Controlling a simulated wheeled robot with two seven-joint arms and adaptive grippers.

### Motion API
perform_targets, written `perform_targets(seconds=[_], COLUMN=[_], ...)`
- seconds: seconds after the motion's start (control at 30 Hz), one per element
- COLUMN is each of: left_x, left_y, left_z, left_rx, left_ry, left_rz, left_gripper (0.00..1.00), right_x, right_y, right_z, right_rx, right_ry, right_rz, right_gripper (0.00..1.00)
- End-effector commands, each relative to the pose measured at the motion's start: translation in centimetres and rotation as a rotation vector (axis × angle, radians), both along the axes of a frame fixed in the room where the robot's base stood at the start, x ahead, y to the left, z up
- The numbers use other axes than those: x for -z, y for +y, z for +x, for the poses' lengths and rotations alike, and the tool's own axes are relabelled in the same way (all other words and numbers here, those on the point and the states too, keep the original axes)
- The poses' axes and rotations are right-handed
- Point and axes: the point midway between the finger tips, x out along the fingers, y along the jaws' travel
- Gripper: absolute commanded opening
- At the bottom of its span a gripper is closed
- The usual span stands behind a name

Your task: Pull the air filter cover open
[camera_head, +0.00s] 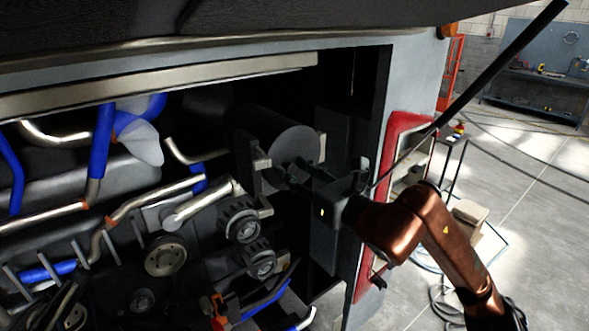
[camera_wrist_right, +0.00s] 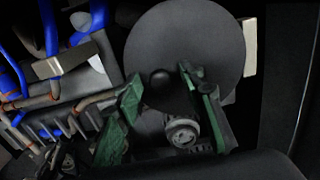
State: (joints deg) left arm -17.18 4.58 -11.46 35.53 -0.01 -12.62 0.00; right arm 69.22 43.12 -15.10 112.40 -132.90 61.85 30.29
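The air filter cover (camera_wrist_right: 205,35) is a dark round disc with a small black knob (camera_wrist_right: 160,78) near its lower left in the right wrist view. In the head view the cover is the end of a dark cylinder (camera_head: 275,130) inside the engine bay. My right gripper (camera_head: 292,177) reaches in front of the cover from the right. In the right wrist view its green-sided fingers (camera_wrist_right: 159,74) are apart, with the knob seen between their tips and a gap on both sides. The cover's lower edge is partly hidden by the gripper. My left gripper is not in view.
Pulleys (camera_head: 243,226), blue hoses (camera_head: 101,140) and metal pipes fill the bay to the left and below. The bay's right frame and a red-edged panel (camera_head: 398,130) stand close beside my right arm. Open floor (camera_head: 540,220) lies at the right.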

Motion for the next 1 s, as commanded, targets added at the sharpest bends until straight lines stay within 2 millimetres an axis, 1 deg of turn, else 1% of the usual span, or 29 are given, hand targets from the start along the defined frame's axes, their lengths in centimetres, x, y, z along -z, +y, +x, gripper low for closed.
perform_targets(seconds=[0.23,0.7,0.77,1.0], left_x=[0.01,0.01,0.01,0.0], left_y=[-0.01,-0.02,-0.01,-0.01], left_z=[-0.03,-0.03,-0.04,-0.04], left_rx=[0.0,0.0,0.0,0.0], left_ry=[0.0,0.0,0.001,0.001], left_rz=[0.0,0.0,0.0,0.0], left_gripper=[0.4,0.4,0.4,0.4], right_x=[0.02,0.01,0.01,0.01], right_y=[0.06,0.05,0.04,0.05], right_z=[0.04,0.03,0.02,0.01], right_rx=[-0.001,-0.001,-0.001,-0.001], right_ry=[0.0,0.001,0.001,0.001], right_rz=[0.0,0.001,0.001,0.001], right_gripper=[0.36,0.03,0.0,0.0])
